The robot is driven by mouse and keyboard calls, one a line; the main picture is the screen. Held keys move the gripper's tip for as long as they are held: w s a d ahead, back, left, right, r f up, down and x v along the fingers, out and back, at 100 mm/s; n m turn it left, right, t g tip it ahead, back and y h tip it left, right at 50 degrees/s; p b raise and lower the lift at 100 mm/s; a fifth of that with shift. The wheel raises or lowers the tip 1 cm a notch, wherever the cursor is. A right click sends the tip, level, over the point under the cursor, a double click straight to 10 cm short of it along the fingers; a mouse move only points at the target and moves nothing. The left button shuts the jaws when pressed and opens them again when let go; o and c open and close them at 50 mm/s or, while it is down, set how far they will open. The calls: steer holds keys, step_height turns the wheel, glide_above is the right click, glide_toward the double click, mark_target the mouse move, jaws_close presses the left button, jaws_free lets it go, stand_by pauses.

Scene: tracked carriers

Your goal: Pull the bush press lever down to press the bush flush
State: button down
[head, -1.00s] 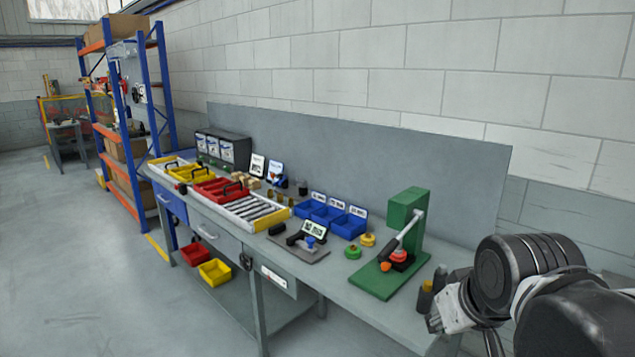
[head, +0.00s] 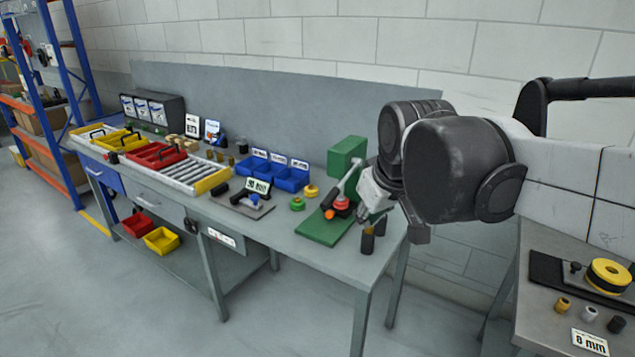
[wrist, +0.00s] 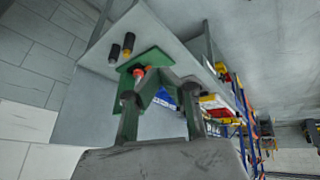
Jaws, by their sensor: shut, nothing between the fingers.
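The bush press has a green upright frame (head: 346,156) on a flat green base (head: 322,230) near the right end of the bench. Its grey lever (head: 350,179) slopes down to the left, with a dark grip and an orange knob (head: 330,214) by its lower end. A red ring-like part (head: 342,203) sits beneath the lever; the bush itself is too small to tell. My gripper (head: 368,217) is shut and empty, just right of the press, above the bench and apart from the lever. In the wrist view, the green base (wrist: 155,54) shows beyond my fingers.
Two dark cylinders (head: 367,240) stand right of the press, close to my gripper. Green and yellow round parts (head: 297,203) lie left of it, near blue bins (head: 291,178). A grey panel (head: 250,105) backs the bench. Another table (head: 530,320) stands at the right.

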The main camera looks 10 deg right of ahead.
steer(key=w+r+n+g+p, duration=0.1)
steer(key=w+r+n, duration=0.2)
steer(key=w, duration=1)
steer(key=n+g+p, duration=0.1)
steer(key=n+p, duration=0.1)
steer(key=n, duration=0.1)
glide_toward(331, 196)
steer(key=x, duration=0.3)
steer(key=p+x, duration=0.1)
steer(key=x, duration=0.3)
steer(key=shift+w+f, duration=0.15)
steer(key=shift+w, duration=0.15)
steer(key=shift+f, duration=0.15)
steer(key=shift+f+b, duration=0.6)
steer(key=shift+b, duration=0.35)
steer(key=shift+r, duration=0.1)
